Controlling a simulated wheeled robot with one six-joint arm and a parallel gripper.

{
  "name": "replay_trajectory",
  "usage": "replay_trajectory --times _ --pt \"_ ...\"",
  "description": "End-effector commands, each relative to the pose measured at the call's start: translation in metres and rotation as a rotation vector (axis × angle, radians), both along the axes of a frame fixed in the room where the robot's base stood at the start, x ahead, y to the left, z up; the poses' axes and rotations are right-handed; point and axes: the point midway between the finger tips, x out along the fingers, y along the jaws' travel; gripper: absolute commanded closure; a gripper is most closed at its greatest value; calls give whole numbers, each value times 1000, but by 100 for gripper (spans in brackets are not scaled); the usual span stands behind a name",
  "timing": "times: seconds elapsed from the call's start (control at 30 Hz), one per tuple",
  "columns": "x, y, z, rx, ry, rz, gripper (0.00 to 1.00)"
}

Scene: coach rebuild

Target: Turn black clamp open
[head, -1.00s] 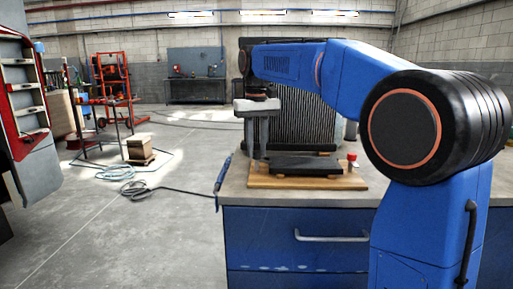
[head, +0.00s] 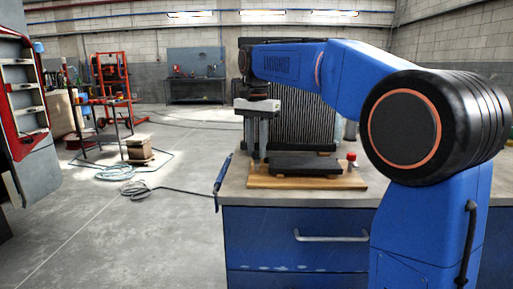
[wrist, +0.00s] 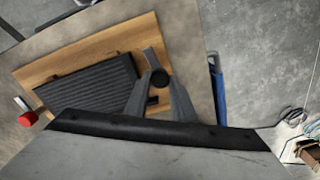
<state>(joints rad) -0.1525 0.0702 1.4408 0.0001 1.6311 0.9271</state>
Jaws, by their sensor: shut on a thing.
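My gripper (wrist: 158,82) is shut on the black knob, with a finger on either side. A small black piece shows between the fingers below the knob. In the head view my gripper (head: 256,155) points down at the board's left end, and the clamp is mostly hidden by the fingers.
A black ribbed plate (wrist: 88,83) lies on the board next to the clamp. A red-knobbed clamp (head: 351,157) stands at the board's other end. A dark ribbed panel (head: 305,118) stands behind. The blue bench's left edge is close to my gripper.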

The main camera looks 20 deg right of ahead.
Motion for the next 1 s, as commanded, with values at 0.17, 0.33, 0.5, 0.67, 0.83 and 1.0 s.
replay_trajectory --times 0.17,0.33,0.5,0.67,0.83,1.0 --pt "1 0 1 0 -4 -69 99" --pt "1 0 1 0 -4 -103 99" --pt "1 0 1 0 -4 -115 99" --pt "1 0 1 0 -4 -115 99" --pt "1 0 1 0 -4 -114 70" --pt "0 0 1 0 -3 -114 58"
